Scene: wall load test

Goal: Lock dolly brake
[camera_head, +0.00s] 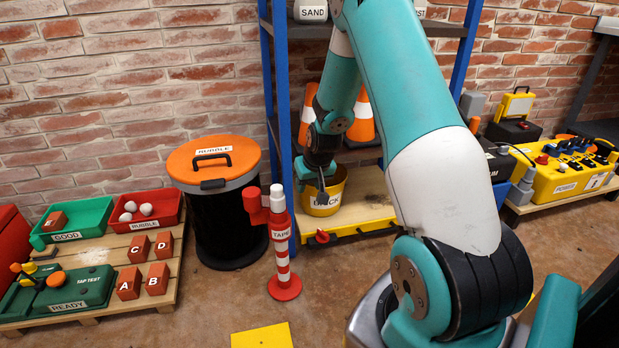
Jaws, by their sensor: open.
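The dolly is a low yellow platform with a wooden top (368,203), standing at the foot of a blue shelf frame. A red brake lever (322,237) sits at its front left edge beside a dark bar; I cannot tell its setting. A yellow bucket (334,203) with a partly hidden label stands on the dolly. My gripper (322,196) points down in front of the bucket, above and behind the lever in the picture. It is open with nothing seen between its fingers. My arm hides the dolly's right part.
A red-and-white tape post (282,262) stands just left of the lever. A black bin with an orange lid (213,160) is further left. A pallet (172,262) holds trays and lettered blocks. A yellow floor plate (262,336) lies in front. Orange cones (361,118) stand behind.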

